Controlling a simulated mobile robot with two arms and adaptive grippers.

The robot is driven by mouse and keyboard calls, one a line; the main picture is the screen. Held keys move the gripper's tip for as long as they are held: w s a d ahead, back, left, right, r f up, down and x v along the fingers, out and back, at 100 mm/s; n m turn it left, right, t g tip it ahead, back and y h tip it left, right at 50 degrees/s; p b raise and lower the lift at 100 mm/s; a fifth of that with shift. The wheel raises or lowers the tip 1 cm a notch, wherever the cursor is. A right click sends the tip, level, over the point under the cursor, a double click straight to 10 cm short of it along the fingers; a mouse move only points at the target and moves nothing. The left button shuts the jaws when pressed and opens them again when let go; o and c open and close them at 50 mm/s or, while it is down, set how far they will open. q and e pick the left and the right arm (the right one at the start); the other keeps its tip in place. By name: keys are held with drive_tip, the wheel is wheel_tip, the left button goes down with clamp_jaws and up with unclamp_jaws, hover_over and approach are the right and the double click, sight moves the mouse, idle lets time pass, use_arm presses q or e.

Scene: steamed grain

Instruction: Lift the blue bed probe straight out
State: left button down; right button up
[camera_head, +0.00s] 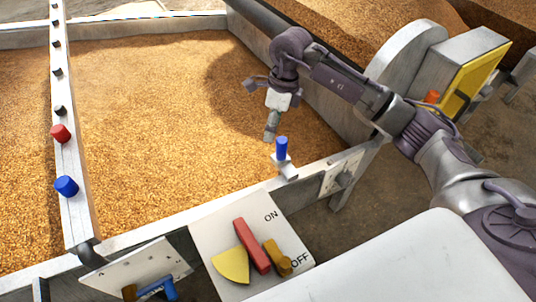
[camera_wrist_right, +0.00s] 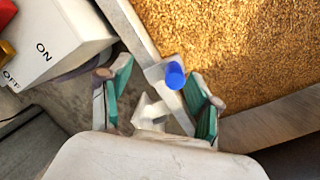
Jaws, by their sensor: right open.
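The blue probe (camera_head: 281,148) is a short upright cylinder on a small pale bracket (camera_head: 286,168) at the front rim of the grain bed. My right gripper (camera_head: 271,127) hangs just behind and left of it in the head view, fingers pointing down. In the right wrist view the gripper (camera_wrist_right: 160,85) is open, with its two green-padded fingers spread. The blue probe (camera_wrist_right: 175,75) shows between them, closer to the right finger. No contact shows. The probe's lower end is hidden. My left gripper is not in view.
A beam (camera_head: 72,150) at left carries a red knob (camera_head: 60,134) and another blue knob (camera_head: 66,186). An ON/OFF panel (camera_head: 212,222) with a red lever (camera_head: 252,246) stands in front of the rim. Grain (camera_head: 150,100) fills the bed.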

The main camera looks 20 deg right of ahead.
sight(282, 149)
drive_tip(key=d, duration=0.1)
drive_tip(key=d+h, duration=0.1)
drive_tip(key=d+r, duration=0.1)
drive_tip(key=shift+w+d+h, duration=0.3)
drive_tip(key=shift+h, duration=0.1)
wheel_tip(282, 149, down, 7)
drive_tip(key=shift+d+r+b, duration=0.1)
drive_tip(key=shift+d+b, duration=0.05)
drive_tip(key=shift+b, duration=0.35)
drive_tip(key=shift+f+b, duration=0.35)
drive_tip(key=shift+f, duration=2.85)
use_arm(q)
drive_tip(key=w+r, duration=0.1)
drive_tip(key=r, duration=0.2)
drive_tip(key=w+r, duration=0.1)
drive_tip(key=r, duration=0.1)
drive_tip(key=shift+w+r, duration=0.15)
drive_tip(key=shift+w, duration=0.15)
use_arm(e)
clamp_jaws()
